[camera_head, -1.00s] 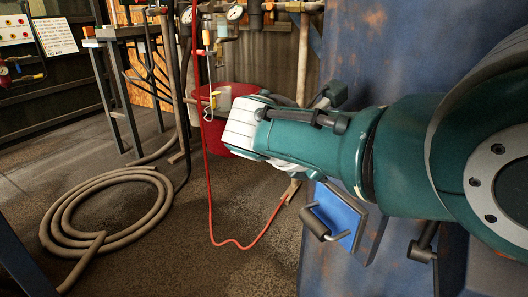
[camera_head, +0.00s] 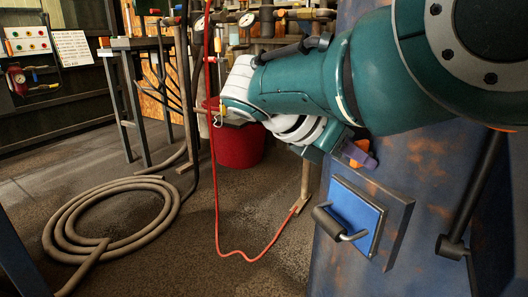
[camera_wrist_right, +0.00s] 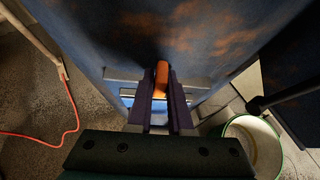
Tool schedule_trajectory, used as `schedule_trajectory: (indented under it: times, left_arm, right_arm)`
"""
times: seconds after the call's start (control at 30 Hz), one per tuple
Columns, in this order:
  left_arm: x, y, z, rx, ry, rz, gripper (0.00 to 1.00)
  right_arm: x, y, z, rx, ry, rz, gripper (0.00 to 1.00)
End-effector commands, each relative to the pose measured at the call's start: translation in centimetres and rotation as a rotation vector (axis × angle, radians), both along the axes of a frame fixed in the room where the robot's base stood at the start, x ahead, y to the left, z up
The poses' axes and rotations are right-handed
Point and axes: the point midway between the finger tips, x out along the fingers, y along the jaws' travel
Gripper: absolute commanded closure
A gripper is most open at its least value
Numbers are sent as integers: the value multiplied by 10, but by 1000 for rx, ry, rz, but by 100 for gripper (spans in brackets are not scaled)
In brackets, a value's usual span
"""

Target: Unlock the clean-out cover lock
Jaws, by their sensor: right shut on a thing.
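The blue clean-out cover (camera_head: 352,205) sits on the side of a rusty blue vessel (camera_head: 430,175). A dark cylinder with a silver bar (camera_head: 328,222), which looks like the lock, is on the cover's left side. My right gripper (camera_head: 362,158) has purple fingers and is above the cover, apart from it. It is shut on a small orange piece (camera_head: 354,152), whose kind I cannot tell. In the right wrist view the orange piece (camera_wrist_right: 161,78) stands between the two fingers (camera_wrist_right: 161,98), with the blue vessel wall behind. My left gripper is not in view.
A red hose (camera_head: 215,180) hangs down and runs along the floor at the left of the vessel. A coiled tan hose (camera_head: 65,225) lies on the floor. A red bucket (camera_head: 238,150) stands behind my arm. A dark bar (camera_head: 480,190) sticks out at the vessel's right.

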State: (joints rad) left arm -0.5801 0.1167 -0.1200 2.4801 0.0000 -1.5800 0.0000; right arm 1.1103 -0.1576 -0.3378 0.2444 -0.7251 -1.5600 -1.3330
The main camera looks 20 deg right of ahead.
Motion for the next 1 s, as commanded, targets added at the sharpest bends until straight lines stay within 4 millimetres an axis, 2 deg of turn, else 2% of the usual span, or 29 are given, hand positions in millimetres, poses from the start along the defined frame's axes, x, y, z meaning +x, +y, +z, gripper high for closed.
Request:
schedule_trajectory:
  times: [0.33, 0.37, 0.6, 0.87, 1.0]
  left_arm:
    - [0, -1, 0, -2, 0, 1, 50]
    - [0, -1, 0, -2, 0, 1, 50]
    - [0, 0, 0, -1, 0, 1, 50]
    - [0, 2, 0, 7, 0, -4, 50]
    - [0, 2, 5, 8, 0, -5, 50]
  right_arm:
    - [0, 0, 0, 0, 1, 0, 100]
    - [0, 0, 0, 0, 1, 0, 80]
    - [0, 0, 0, 0, 1, -1, 53]
    - [0, 1, 1, 0, 0, 0, 52]
    - [-1, 13, 10, 1, 0, 2, 52]
